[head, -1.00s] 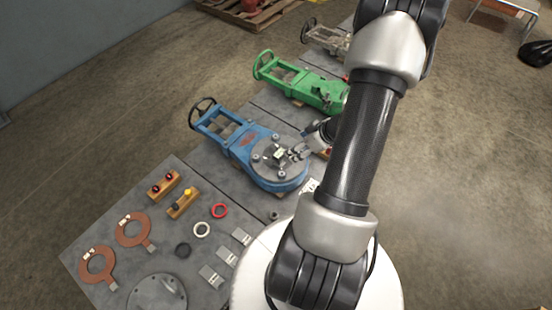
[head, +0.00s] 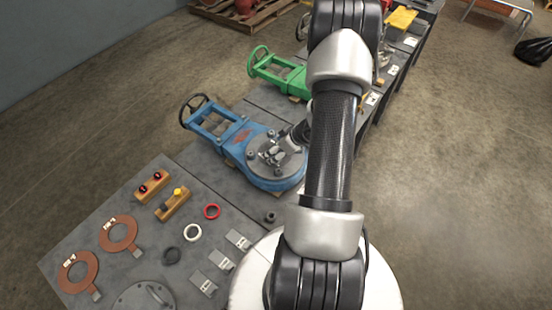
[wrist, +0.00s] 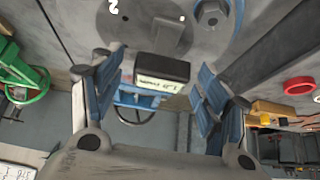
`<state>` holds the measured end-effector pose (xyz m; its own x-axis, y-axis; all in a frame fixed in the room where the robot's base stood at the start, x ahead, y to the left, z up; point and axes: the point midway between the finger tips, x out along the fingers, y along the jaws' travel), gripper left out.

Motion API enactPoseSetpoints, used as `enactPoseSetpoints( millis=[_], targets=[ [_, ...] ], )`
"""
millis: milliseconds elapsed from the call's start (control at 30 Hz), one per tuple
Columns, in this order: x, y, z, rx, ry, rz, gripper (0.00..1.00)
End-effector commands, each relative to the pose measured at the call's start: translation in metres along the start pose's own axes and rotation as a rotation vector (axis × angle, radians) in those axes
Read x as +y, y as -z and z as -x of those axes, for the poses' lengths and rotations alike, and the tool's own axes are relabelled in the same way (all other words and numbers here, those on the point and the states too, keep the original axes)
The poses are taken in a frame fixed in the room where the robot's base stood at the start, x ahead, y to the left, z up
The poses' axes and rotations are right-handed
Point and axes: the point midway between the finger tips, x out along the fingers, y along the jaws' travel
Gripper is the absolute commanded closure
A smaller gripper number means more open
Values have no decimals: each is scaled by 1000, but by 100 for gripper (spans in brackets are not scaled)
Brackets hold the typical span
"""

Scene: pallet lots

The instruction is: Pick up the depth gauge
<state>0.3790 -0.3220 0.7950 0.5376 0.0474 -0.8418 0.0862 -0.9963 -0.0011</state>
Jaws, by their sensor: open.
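A small dark block with a pale, lettered face (wrist: 160,70), which looks like the depth gauge, stands on the round grey flange (wrist: 135,28) of the blue valve. The blue valve (head: 215,121) lies on the grey bench in the head view. My gripper (head: 276,153) is over that flange. In the wrist view its blue-padded fingers (wrist: 157,84) are spread, one on each side of the block, with gaps to both. In the head view my gripper largely hides the block.
A green valve (head: 275,70) lies farther back. On the near bench are a red ring (head: 212,212), a white ring (head: 192,232), copper-coloured ring plates (head: 118,234), wooden blocks (head: 172,206) and grey plates (head: 238,240). A nut (wrist: 211,14) sits on the flange beside the block.

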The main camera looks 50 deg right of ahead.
Motion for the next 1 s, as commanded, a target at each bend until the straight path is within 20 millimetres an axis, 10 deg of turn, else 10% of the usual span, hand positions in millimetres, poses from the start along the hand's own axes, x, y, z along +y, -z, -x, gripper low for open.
enactPoseSetpoints(
  millis=[267, 1000],
  targets=[
    [1, 1, -6, 0, -2, -1, 32],
    [0, 0, -6, 0, -1, 0, 81]
  ],
)
